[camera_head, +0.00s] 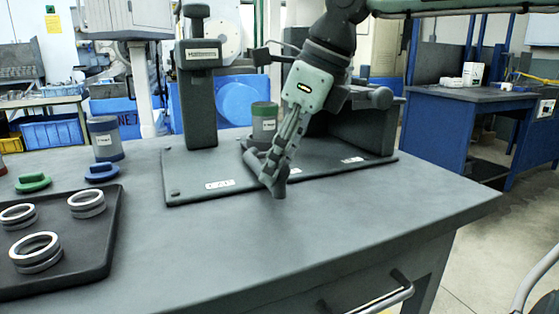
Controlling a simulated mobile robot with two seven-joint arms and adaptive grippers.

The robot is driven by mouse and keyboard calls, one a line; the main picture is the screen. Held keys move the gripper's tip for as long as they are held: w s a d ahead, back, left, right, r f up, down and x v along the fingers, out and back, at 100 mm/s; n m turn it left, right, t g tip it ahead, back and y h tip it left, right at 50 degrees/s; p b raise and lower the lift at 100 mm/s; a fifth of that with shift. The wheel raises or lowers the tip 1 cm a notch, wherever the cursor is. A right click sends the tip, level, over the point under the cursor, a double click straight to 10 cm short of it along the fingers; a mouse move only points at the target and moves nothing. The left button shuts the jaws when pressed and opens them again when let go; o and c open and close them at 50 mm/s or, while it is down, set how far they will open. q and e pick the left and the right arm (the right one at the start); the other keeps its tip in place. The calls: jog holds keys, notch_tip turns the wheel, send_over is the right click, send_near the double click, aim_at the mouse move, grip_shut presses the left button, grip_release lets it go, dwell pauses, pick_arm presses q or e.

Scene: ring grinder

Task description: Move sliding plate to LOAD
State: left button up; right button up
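My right gripper (270,177) points down at the front of the dark grinder base (325,178), in front of a green-topped grey cup (264,118). Dark parts around its fingertips overlap, so I cannot tell whether it is open or shut, or whether it touches the plate's handle. The sliding plate seems to be the dark piece under the cup, mostly hidden by the gripper. The base has small white labels at the left (220,184), middle (290,171) and right (352,159); their words are too small to read. My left gripper is not in view.
A dark upright column (197,90) stands at the base's left rear, and a dark block (362,128) at its right. The table front (300,225) is clear.

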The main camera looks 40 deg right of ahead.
jog(key=v, duration=1.2)
jog(key=shift+d, duration=0.1)
